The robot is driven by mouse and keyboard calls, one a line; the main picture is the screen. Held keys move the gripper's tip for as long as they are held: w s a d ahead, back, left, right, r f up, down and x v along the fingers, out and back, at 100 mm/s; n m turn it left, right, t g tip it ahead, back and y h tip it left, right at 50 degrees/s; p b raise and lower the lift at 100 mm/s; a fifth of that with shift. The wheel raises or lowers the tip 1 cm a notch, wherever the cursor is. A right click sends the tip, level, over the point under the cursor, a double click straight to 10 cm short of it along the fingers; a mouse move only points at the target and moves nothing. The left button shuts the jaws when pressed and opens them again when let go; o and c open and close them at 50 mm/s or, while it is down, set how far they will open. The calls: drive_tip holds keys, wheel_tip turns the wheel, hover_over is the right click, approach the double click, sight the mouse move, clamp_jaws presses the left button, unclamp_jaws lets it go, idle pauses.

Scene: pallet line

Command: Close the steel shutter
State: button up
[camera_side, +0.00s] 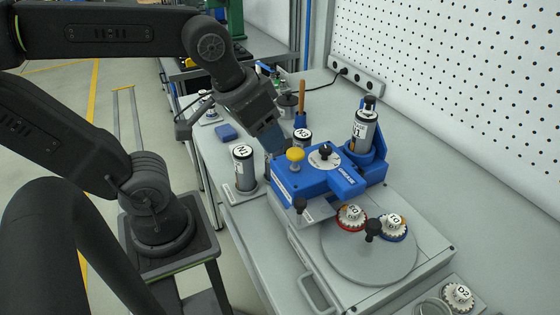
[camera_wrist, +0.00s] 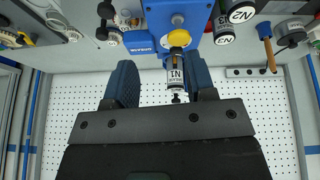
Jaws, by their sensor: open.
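The steel shutter appears to be the flat grey plate (camera_side: 320,209) with a dark knob (camera_side: 300,204). It sticks out from the near edge of the blue housing (camera_side: 303,183), beside the turntable. A yellow knob (camera_side: 295,154) and a black knob (camera_side: 324,151) stand on the housing. The yellow knob also shows in the wrist view (camera_wrist: 179,38). My gripper (camera_side: 271,141) is behind and left of the housing, apart from the shutter knob. In the wrist view its two fingers (camera_wrist: 161,84) are spread with nothing held; a labelled cylinder shows beyond them.
A round grey turntable (camera_side: 372,258) carries a red-based cap (camera_side: 351,216) and a blue-based cap (camera_side: 392,226). A labelled cylinder (camera_side: 363,130) stands in the blue holder at the back. Another cylinder (camera_side: 243,168) stands left of the housing. A white pegboard (camera_side: 460,90) closes off the back.

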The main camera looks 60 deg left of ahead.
sight(300, 201)
drive_tip(key=w+d+r+n+g, duration=0.3)
drive_tip(key=d+r+n+g, duration=0.15)
drive_tip(key=d+n, duration=0.35)
wheel_tip(300, 201, down, 15)
drive_tip(key=shift+w+a+r, duration=0.1)
drive_tip(key=shift+r, duration=0.1)
clamp_jaws()
idle(0.4)
